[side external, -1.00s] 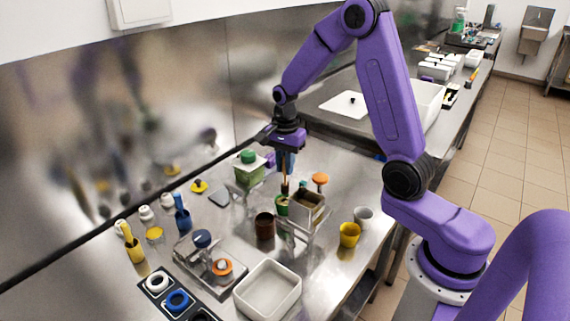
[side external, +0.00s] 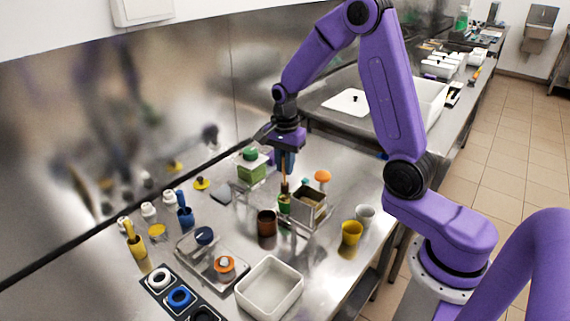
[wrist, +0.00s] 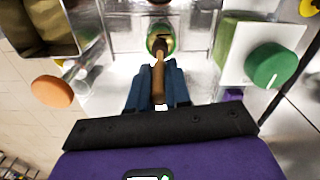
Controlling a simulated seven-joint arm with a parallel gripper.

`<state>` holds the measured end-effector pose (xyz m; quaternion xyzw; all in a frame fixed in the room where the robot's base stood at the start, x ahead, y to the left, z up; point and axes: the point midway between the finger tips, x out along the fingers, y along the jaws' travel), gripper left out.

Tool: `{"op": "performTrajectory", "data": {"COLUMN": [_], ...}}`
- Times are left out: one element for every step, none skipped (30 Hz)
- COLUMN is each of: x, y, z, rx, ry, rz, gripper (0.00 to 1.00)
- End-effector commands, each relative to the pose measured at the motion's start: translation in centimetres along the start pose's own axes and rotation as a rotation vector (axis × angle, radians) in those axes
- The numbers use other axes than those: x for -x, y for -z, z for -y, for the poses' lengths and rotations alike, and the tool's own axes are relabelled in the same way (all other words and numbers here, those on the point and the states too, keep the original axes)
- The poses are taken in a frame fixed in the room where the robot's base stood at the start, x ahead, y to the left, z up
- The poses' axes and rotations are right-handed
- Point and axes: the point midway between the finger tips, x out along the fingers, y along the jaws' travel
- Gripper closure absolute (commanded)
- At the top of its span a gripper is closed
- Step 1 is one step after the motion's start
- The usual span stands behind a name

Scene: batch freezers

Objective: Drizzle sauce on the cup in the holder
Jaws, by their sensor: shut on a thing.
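My gripper (wrist: 158,95), with blue fingers, is shut on a brown, stick-like tool (wrist: 158,78). In the side view my gripper (side external: 287,165) points down over the counter, with the tool below it. A green cup (side external: 284,207) sits under the tool, beside a square metal container. In the wrist view the tool's far end overlaps the green cup (wrist: 168,33). I cannot tell whether the tip is inside it or above it. A clear holder-like piece (wrist: 118,28) lies around the cup. No sauce stream is visible.
A square metal container (side external: 309,206) and an orange-topped item (side external: 322,176) stand to the right. A green box with a green cap (side external: 251,170) stands left. A brown cup (side external: 266,223), a yellow cup (side external: 351,232) and a white tray (side external: 268,290) are nearer the front.

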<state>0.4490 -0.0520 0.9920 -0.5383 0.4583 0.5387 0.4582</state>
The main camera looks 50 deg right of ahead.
Motion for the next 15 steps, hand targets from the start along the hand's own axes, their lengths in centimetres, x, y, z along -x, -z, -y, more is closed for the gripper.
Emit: {"op": "performTrajectory", "data": {"x": [0.4,0.6,0.9,1.1,1.3,1.6,1.8,2.0,2.2,2.4,2.6,2.9,3.1,3.3,3.6], "y": [0.0,0.0,0.0,0.0,0.0,0.0,0.0,0.0,0.0,0.0,0.0,0.0,0.0,0.0,0.0], "z": [0.1,0.1,0.1,0.1,0.1,0.1,0.1,0.1,0.1,0.1,0.1,0.1,0.1,0.1,0.1], "rx": [0.000,0.000,0.000,0.000,0.000,0.000,0.000,0.000,0.000,0.000,0.000,0.000,0.000,0.000,0.000], "ry": [0.004,0.004,0.003,0.004,0.004,0.004,0.004,0.004,0.004,0.003,0.002,0.003,0.003,0.003,0.003], "rz": [-0.001,-0.001,-0.001,-0.001,-0.001,-0.001,-0.001,-0.001,-0.001,-0.001,-0.001,-0.001,-0.001,-0.001,-0.001], "gripper": [1.00,1.00,1.00,1.00,1.00,1.00,1.00,1.00,1.00,1.00,1.00,1.00,1.00,1.00,1.00]}}
